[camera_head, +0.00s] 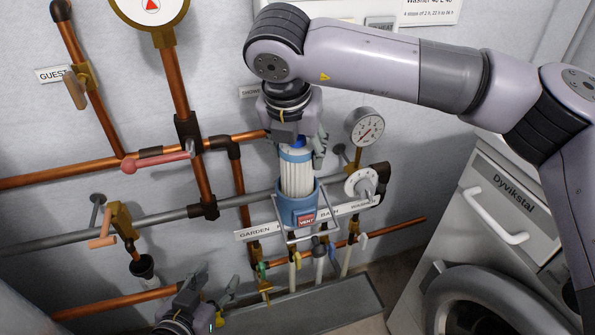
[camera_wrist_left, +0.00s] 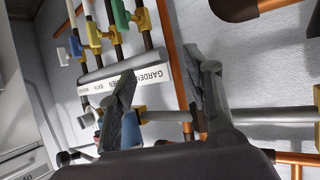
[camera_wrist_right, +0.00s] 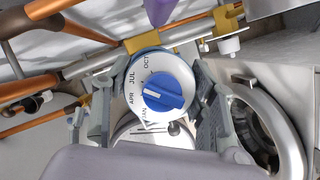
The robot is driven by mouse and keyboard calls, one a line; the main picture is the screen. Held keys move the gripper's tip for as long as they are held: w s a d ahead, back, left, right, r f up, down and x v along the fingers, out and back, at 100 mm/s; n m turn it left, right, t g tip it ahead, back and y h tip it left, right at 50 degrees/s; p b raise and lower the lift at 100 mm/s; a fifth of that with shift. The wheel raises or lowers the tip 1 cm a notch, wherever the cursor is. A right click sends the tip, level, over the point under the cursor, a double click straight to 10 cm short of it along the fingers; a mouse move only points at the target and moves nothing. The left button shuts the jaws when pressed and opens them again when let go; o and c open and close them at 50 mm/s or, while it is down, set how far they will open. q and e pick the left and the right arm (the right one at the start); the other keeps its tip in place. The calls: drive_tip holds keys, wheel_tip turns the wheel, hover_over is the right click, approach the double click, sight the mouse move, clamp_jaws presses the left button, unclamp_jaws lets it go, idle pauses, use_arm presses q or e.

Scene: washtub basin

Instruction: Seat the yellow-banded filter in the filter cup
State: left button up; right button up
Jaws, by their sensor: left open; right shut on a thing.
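A white pleated filter (camera_head: 297,175) stands upright in the head view. Its visible band is blue; I see no yellow-banded filter. My right gripper (camera_head: 300,144) is shut on its top from above. The right wrist view shows the filter's white top with month marks and a blue knob (camera_wrist_right: 162,93) between the fingers (camera_wrist_right: 155,105). The filter's lower end meets the blue filter cup (camera_head: 297,211), labelled VENT; its bottom is hidden, so I cannot tell how deep it sits. My left gripper (camera_head: 212,289) is open and empty at the lower left, also in the left wrist view (camera_wrist_left: 160,70).
Copper pipes (camera_head: 60,173) and a grey pipe (camera_head: 150,224) run along the wall. A gauge (camera_head: 365,127) and a white dial (camera_head: 361,184) are right of the filter. Coloured valves hang below the label strip (camera_head: 256,231). A washing machine (camera_head: 505,210) stands right.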

wheel_tip(320, 180, down, 4)
drive_tip(key=shift+f+b, duration=0.1)
drive_tip(key=shift+b, duration=0.25)
drive_tip(key=shift+f, duration=0.15)
use_arm(q)
drive_tip(key=r, duration=0.1)
drive_tip(key=w+r+t, duration=0.1)
drive_tip(key=w+d+r+t, duration=0.1)
drive_tip(key=shift+r+h, duration=0.2)
drive_tip(key=shift+h, duration=0.1)
drive_tip(key=shift+r, duration=0.2)
use_arm(e)
drive_tip(key=shift+f, duration=0.1)
drive_tip(key=o, duration=1.5)
use_arm(q)
drive_tip(key=shift+w+d+r+t+h, duration=0.2)
drive_tip(key=shift+r+t+h, duration=0.1)
drive_tip(key=shift+r+t, duration=0.25)
